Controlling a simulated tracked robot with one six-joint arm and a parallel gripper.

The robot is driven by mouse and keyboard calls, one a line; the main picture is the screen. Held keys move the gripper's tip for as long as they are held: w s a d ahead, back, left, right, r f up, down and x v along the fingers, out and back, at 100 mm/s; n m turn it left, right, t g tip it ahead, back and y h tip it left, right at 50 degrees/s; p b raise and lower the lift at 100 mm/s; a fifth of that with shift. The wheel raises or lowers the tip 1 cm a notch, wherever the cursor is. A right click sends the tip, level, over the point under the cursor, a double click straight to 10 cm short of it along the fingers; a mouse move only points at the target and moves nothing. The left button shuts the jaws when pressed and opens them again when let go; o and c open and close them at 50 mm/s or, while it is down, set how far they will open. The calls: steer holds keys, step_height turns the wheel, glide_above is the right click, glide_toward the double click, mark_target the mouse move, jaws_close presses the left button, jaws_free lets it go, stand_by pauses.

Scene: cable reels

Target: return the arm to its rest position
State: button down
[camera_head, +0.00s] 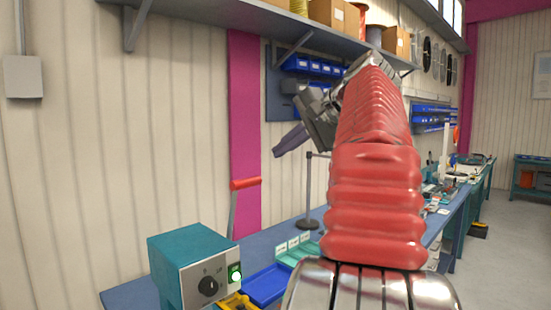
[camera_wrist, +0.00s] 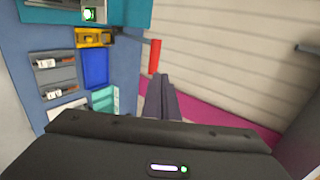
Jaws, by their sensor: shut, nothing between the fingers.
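My arm is raised in front of the camera in the head view, with its red ribbed sleeve filling the middle. My gripper (camera_head: 278,152) points left and slightly down, in the air above the blue bench (camera_head: 135,294). Its two dark fingers are together with nothing between them. In the wrist view the closed fingers (camera_wrist: 162,80) show in the centre, apart from the bench and the wall. The arm hides part of the bench and the shelf behind it.
A teal box with a dial (camera_head: 190,262) and a red-handled lever (camera_head: 245,184) stand at the lower left. A blue tray (camera_head: 264,286) lies beside them. A shelf (camera_head: 220,17) with boxes runs above. Open floor (camera_head: 500,240) shows at the right.

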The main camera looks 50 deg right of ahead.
stand_by(0.7)
steer(key=w+a+f+n+g+y, duration=0.1)
steer(key=w+a+f+n+g, duration=0.2)
steer(key=a+f, duration=0.65)
steer(key=w+a+f+n+y, duration=0.15)
steer(key=a+f+n, duration=0.35)
steer(key=a, duration=0.8)
steer(key=s+a+f+n+g, duration=0.1)
steer(key=s+a+f+n, duration=0.2)
steer(key=a+f, duration=0.3)
steer(key=s+a+f+n+h, duration=0.1)
steer(key=s+a+f+n, duration=0.3)
steer(key=f, duration=0.6)
steer(key=s+a+f+n+g, duration=0.1)
steer(key=s+a+f+n, duration=0.3)
steer(key=a+f, duration=0.4)
steer(key=shift+s+a+f+g, duration=0.2)
steer(key=shift+s+f+g, duration=0.1)
steer(key=shift+s+f, duration=0.3)
